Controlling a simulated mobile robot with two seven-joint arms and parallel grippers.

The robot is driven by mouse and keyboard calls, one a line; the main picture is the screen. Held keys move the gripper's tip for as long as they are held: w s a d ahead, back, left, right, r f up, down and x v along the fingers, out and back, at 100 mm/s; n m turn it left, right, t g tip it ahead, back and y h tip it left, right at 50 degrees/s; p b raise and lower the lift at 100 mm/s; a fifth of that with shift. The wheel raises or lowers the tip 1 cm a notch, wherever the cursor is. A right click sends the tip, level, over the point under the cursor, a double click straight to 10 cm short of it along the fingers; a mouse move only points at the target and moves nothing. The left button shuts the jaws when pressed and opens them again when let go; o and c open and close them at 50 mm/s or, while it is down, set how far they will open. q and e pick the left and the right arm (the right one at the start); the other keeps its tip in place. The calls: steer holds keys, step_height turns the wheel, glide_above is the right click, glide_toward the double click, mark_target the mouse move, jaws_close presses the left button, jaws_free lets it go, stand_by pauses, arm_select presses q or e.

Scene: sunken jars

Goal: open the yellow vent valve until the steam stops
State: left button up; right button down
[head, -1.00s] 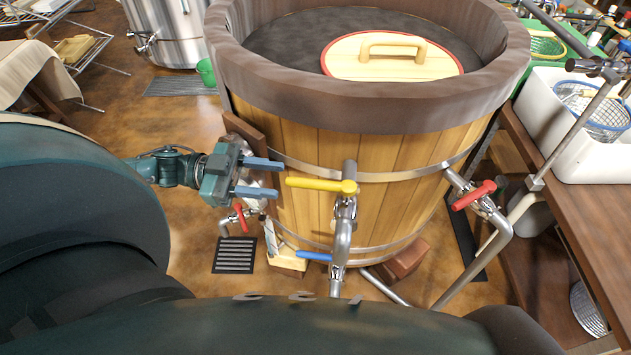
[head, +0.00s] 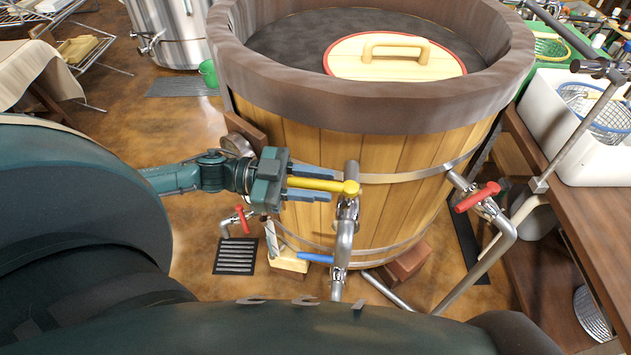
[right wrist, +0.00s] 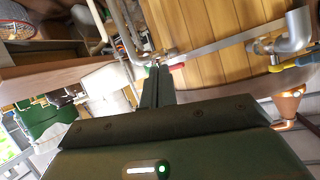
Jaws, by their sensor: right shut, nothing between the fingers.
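The yellow valve handle (head: 325,186) sits on the upright steel pipe (head: 345,235) in front of the wooden tub (head: 400,155) and points left. My left gripper (head: 311,184) has one finger on each side of this handle. The fingers lie close along it, and I cannot tell whether they press on it. A bit of yellow shows at the right edge of the right wrist view (right wrist: 307,60). My right gripper (right wrist: 157,72) is shut and empty, its tips near a red handle (right wrist: 177,66). I see no clear steam.
A blue handle (head: 316,257) is lower on the piping. Red-handled valves stand left (head: 241,219) and right (head: 477,197) of the tub. A wooden bench (head: 590,215) with a white bin (head: 575,130) is at the right. A floor drain (head: 236,256) lies at the left.

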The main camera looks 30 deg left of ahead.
arm_select(q)
jaws_close()
stand_by(0.3)
